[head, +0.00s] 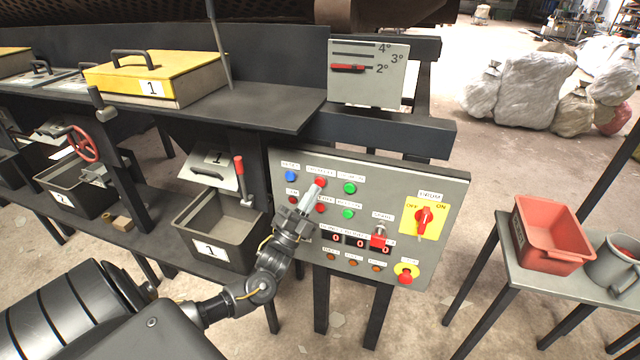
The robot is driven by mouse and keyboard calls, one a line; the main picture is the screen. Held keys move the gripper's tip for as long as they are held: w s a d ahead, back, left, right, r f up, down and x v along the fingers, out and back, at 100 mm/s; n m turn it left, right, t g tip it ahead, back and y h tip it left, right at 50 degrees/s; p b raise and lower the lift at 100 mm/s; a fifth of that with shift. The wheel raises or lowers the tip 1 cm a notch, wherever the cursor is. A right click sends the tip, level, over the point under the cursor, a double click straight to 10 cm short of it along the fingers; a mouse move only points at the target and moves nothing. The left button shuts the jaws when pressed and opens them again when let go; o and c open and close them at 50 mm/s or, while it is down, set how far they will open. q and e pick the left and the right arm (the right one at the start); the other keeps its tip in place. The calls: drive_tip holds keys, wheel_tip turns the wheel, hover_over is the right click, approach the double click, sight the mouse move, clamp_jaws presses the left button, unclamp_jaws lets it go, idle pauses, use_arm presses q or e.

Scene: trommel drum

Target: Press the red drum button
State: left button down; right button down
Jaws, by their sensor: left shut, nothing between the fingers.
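The grey control panel (450,190) stands in the middle of the head view. It bears a blue button (291,177), an upper red button (320,182), green buttons (350,188) and smaller red ones (321,208) in two rows. Their labels are too small to read surely, so I cannot tell which red button is the drum's. My left gripper (314,190) is shut and empty, its tips at or just in front of the upper red button. I cannot tell whether they touch. My right gripper is not in view.
A yellow plate (409,229) with a red rotary switch (424,217) is at the panel's right. A red stop knob (405,277) and a red-capped lever (379,237) sit low. A red-handled lever (239,168) and bin (181,222) stand left. A red tub (536,251) is on the right table.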

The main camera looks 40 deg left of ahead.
use_arm(q)
drive_tip(key=shift+w+a, duration=0.15)
drive_tip(key=shift+w, duration=0.25)
idle(0.8)
drive_tip(key=shift+w+a+b, duration=0.15)
drive_tip(key=shift+w+b, duration=0.2)
drive_tip(key=shift+w, duration=0.05)
idle(0.5)
drive_tip(key=shift+s, duration=0.1)
drive_tip(key=shift+s+d+p, duration=0.25)
drive_tip(key=shift+s+p, duration=0.25)
drive_tip(key=shift+s, duration=0.2)
drive_tip(key=s, duration=0.1)
drive_tip(key=s+d+p, duration=0.1)
drive_tip(key=s, duration=0.1)
drive_tip(key=s+p, duration=0.1)
drive_tip(key=shift+s+d, duration=0.35)
drive_tip(key=shift+s, duration=0.05)
idle(1.0)
